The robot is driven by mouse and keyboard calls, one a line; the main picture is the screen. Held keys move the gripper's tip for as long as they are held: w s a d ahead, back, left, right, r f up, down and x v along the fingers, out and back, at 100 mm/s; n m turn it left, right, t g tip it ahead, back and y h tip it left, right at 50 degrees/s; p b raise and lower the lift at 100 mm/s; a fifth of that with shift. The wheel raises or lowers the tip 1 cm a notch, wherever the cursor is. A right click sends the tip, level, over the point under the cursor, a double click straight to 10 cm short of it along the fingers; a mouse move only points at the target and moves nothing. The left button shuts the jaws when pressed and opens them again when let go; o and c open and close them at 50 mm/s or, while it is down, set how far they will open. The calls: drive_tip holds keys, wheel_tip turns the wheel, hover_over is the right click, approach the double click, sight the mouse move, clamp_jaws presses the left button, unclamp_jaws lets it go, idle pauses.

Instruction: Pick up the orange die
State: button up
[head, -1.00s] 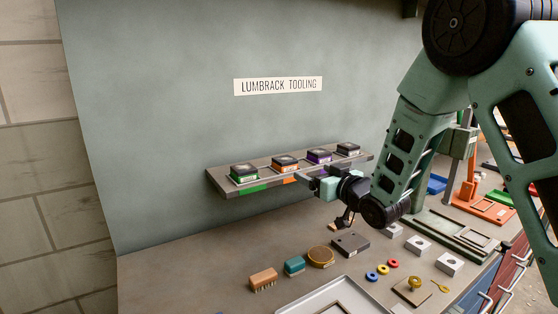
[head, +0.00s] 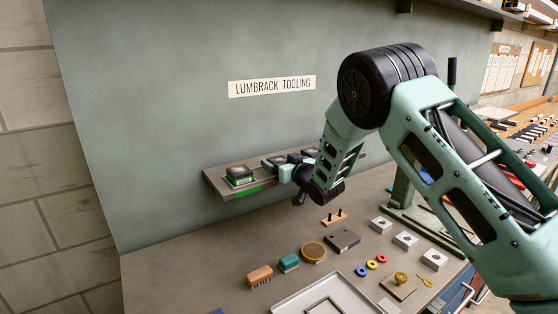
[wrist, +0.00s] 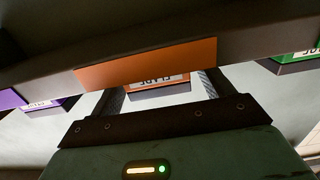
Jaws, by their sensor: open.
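The orange die (head: 272,162) sits on the wall shelf, second from the left, mostly seen by its dark top and partly hidden by my gripper. My gripper (head: 285,171) is at the front of the shelf, right by this die. In the wrist view, which looks upside down, the orange die (wrist: 158,88) shows its lettered label between my two open fingers (wrist: 161,97). One finger is on each side of it, with a gap visible. The fingertips are hidden behind the shelf edge, so I cannot tell how far they reach.
The shelf's front edge (wrist: 45,77) carries an orange plate (wrist: 148,63) close to my fingers. The green die (head: 239,174) and the purple die (wrist: 40,104) stand on either side. The bench (head: 185,268) below holds a brush, blocks, rings and a tray.

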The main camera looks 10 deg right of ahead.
drive_tip(key=shift+p+x, duration=0.4)
drive_tip(key=shift+x, duration=0.95)
